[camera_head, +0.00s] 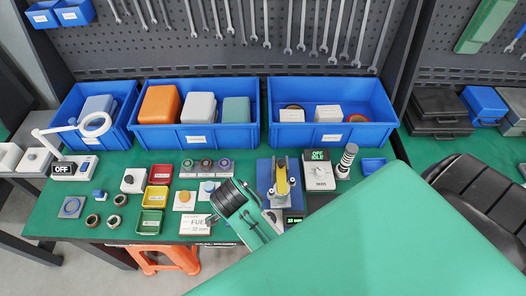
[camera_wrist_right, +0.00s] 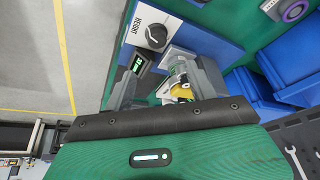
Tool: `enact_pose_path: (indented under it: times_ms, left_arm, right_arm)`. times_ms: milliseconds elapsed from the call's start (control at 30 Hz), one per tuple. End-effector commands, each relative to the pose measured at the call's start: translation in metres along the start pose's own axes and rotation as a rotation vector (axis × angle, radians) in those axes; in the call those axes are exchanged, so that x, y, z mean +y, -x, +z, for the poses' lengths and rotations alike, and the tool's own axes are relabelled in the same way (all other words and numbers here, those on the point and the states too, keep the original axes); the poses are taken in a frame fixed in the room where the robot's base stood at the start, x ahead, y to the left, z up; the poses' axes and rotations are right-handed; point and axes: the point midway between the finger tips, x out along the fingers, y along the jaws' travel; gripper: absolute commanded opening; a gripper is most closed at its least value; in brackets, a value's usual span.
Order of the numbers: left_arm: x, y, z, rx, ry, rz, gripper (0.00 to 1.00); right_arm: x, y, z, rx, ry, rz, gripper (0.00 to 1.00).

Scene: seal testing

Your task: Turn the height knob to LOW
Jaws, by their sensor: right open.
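The height knob (camera_wrist_right: 156,37) is a dark round dial with a pale pointer line, on a white panel marked HEIGHT, in the right wrist view. Its setting names are too small to read. The panel is on the blue-based press (camera_wrist_right: 206,38), which also shows in the head view (camera_head: 265,172). A small lit display (camera_wrist_right: 138,64) is beside the knob. My right gripper (camera_wrist_right: 165,66) is open, its fingers around the display and the press's yellow part, short of the knob. The knob is hidden there. My left gripper is not in view.
A white box with a lit OFF IDLE display (camera_head: 319,172) stands right of the press, with a striped cylinder (camera_head: 347,160) beside it. Blue bins (camera_head: 335,137) line the back. Coloured trays (camera_head: 152,222) and small parts cover the left. My large green arm covers the front right.

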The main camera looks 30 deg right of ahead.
Motion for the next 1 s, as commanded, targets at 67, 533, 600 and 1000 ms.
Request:
enact_pose_path:
  times_ms: [67, 533, 600, 1000]
  left_arm:
    - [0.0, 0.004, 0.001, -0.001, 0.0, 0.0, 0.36]
    - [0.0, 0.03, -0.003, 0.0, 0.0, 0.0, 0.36]
    - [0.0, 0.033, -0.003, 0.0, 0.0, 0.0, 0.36]
    - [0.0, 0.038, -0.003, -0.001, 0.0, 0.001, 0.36]
  right_arm:
    - [0.001, -0.007, -0.001, 0.003, 0.001, 0.004, 0.57]
    - [0.001, -0.096, -0.002, 0.003, 0.006, 0.003, 0.57]
    - [0.001, -0.108, -0.002, 0.003, 0.005, 0.004, 0.57]
    - [0.001, -0.135, 0.0, 0.0, 0.003, 0.001, 0.57]
